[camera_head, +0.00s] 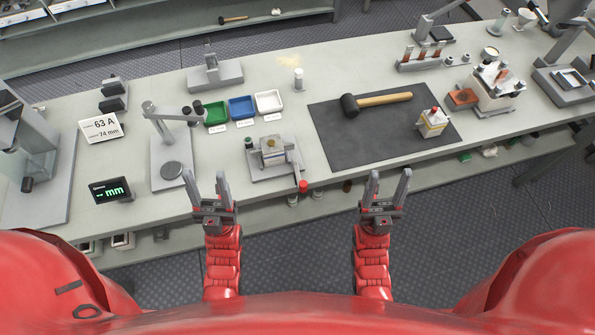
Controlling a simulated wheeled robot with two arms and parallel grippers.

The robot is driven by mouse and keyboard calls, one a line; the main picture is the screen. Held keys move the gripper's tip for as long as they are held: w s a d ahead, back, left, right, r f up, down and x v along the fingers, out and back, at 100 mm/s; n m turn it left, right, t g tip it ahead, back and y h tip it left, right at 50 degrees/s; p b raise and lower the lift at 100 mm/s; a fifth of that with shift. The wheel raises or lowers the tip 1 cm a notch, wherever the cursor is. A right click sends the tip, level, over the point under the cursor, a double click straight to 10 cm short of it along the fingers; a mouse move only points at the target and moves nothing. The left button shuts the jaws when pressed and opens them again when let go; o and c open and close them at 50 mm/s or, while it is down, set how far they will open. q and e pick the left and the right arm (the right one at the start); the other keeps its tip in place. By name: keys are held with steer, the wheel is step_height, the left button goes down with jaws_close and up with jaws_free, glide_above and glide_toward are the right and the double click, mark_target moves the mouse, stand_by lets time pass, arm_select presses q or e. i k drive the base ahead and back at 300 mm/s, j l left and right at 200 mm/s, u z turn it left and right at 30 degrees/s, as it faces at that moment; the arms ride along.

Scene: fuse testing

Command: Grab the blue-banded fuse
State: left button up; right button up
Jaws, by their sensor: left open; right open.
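I cannot make out a blue band on any fuse in the head view. A small white cylinder (298,79) stands upright near the back middle of the bench; any band on it is too small to tell. A test fixture (273,158) with a brass-coloured part and a red-tipped handle sits at the front middle. My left gripper (205,179) is open and empty at the bench's front edge, left of the fixture. My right gripper (389,178) is open and empty in front of the dark mat.
Green (215,113), blue (241,107) and white (268,102) trays stand behind the fixture. A display (110,190) and a stand (170,150) are at left; a tube rack (424,60) is back right.

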mark_target(275, 155)
steer(key=l+u, duration=0.3)
steer(key=l, duration=0.4)
steer(key=l+u, duration=0.25)
steer(key=l, duration=0.4)
